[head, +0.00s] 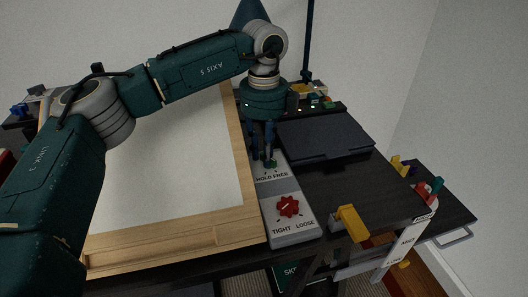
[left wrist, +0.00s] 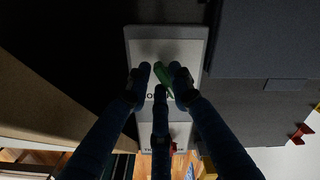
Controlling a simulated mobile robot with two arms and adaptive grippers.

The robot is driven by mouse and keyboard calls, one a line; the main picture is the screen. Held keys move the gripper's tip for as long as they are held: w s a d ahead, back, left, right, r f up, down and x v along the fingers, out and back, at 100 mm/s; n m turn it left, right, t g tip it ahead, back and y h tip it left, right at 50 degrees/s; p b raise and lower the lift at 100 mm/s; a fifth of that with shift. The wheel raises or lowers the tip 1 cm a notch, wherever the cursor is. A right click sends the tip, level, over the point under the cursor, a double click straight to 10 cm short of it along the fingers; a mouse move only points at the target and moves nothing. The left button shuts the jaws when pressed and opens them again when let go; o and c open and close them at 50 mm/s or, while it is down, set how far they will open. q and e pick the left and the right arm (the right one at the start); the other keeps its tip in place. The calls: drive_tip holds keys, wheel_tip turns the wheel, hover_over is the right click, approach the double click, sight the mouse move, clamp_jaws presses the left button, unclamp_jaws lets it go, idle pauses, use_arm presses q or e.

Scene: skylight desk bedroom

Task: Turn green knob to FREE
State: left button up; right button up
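The green knob (head: 271,164) sits on the upper part of a light grey panel (head: 281,232), just above the words HOLD and FREE. In the left wrist view the green knob (left wrist: 164,76) is a bar tilted from upper left to lower right. My left gripper (head: 263,155) points down over it. Its three dark blue fingers (left wrist: 160,80) stand spread around the knob, with a small gap at the left finger. Whether the right finger touches the knob is unclear. The fingers hide part of the lettering. My right gripper is not in view.
A red knob (head: 288,206) marked TIGHT and LOOSE is lower on the same panel. A wood-framed drawing board (head: 170,170) lies left of the panel. A dark flat slab (head: 325,138) lies to the right, and a yellow clamp-like piece (head: 351,222) is at the desk edge.

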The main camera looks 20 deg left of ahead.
use_arm(q)
drive_tip(key=shift+o, duration=0.7)
wheel_tip(320, 180, up, 12)
idle(0.4)
